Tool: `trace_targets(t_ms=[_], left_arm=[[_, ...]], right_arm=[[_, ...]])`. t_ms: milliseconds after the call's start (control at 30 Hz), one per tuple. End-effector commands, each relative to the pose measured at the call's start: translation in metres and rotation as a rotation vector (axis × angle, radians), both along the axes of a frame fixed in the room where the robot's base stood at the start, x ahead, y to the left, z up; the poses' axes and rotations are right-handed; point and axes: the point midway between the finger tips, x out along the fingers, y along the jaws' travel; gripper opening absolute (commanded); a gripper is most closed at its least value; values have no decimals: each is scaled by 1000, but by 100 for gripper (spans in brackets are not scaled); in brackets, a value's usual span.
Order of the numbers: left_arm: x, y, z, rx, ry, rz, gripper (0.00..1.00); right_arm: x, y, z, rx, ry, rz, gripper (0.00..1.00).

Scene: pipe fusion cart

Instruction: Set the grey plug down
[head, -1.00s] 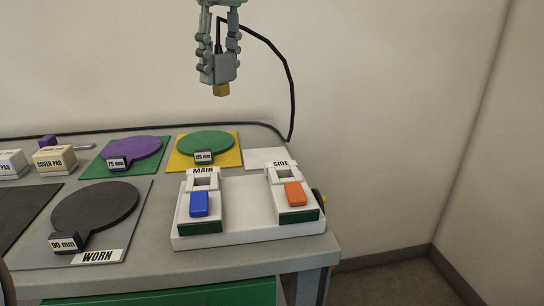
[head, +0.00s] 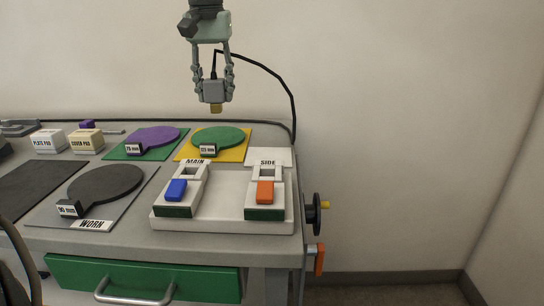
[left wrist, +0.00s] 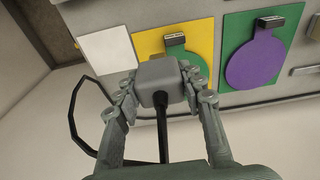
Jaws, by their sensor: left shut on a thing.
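The grey plug (head: 214,91) has a yellowish tip pointing down and a black cable. My left gripper (head: 213,88) is shut on it and holds it in the air, above the back of the cart top. In the left wrist view the plug (left wrist: 160,80) sits between the two fingers, its cable running back between them. A bare white pad (head: 268,157) lies at the back right of the cart top; it also shows in the left wrist view (left wrist: 105,50). My right gripper is not in view.
A white unit (head: 225,210) with MAIN and SIDE sockets, a blue switch (head: 176,190) and an orange switch (head: 265,192) stands at the front right. The cable (head: 291,95) hangs behind.

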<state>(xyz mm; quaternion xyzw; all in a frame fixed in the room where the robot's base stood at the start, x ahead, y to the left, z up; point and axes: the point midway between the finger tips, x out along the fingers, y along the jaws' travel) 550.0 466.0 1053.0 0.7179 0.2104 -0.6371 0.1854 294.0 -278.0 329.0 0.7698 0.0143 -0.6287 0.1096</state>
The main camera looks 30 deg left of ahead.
Motion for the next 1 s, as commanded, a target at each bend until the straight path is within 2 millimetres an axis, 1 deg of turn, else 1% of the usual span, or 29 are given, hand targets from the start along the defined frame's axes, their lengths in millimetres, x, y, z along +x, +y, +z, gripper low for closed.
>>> trace_targets(t_ms=[67, 167, 400, 500, 600, 700, 833, 1000], left_arm=[[3, -1, -3, 1, 0, -15, 9], [11, -11, -12, 3, 3, -24, 9], [44, -54, -45, 3, 4, -23, 9], [57, -70, -57, 2, 2, -22, 9], [67, -82, -65, 1, 1, -20, 9], [72, -88, -70, 0, 0, -20, 9], [73, -90, -77, 0, 1, -19, 9], [73, -89, -101, -1, 2, -19, 9]], right_arm=[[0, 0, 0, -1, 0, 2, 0], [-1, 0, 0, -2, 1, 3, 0], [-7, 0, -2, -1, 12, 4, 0], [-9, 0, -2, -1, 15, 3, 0], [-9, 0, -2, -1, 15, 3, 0], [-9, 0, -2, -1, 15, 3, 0], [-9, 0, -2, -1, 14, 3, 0], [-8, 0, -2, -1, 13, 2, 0]])
